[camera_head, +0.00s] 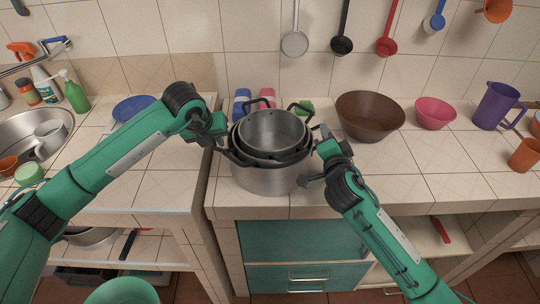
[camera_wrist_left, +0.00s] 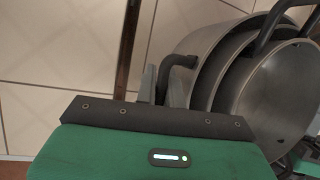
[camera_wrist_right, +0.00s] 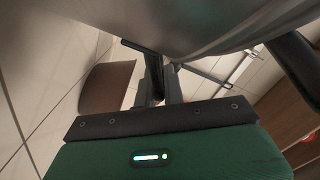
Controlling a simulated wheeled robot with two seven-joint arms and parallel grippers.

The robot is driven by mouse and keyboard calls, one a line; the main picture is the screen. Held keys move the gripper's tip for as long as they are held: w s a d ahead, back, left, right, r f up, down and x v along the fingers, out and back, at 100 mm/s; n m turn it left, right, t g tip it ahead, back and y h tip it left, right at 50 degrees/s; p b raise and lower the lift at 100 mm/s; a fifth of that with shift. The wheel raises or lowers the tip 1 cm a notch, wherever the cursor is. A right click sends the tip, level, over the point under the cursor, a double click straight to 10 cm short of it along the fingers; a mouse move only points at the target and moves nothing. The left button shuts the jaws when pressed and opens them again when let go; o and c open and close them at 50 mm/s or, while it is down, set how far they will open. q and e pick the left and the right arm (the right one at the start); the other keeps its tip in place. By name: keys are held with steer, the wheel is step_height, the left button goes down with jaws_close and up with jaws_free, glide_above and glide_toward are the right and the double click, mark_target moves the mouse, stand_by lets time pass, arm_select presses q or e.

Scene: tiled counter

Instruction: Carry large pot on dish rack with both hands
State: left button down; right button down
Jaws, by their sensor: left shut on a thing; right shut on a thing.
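The large metal pot (camera_head: 265,180) is on or just above the tiled counter, in the middle of the head view, with smaller pots (camera_head: 272,130) nested inside it. My left gripper (camera_head: 222,140) is shut on the dark handle at the pot's left side; the left wrist view shows that handle (camera_wrist_left: 178,62) at its fingers. My right gripper (camera_head: 316,150) is at the pot's right side, shut on a handle; the right wrist view shows a dark handle (camera_wrist_right: 140,47) between its fingers, under the pot wall (camera_wrist_right: 190,20). I cannot make out a dish rack.
A brown bowl (camera_head: 370,117), a pink bowl (camera_head: 434,113) and a purple jug (camera_head: 495,106) stand to the right. Small blue bottles (camera_head: 241,103) are behind the pot. A sink (camera_head: 20,130) is at far left. Clear tiles lie right of the pot.

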arm_select(q)
steer(key=shift+w+r, duration=0.1)
steer(key=shift+r, duration=0.1)
arm_select(e)
steer(key=shift+r, duration=0.25)
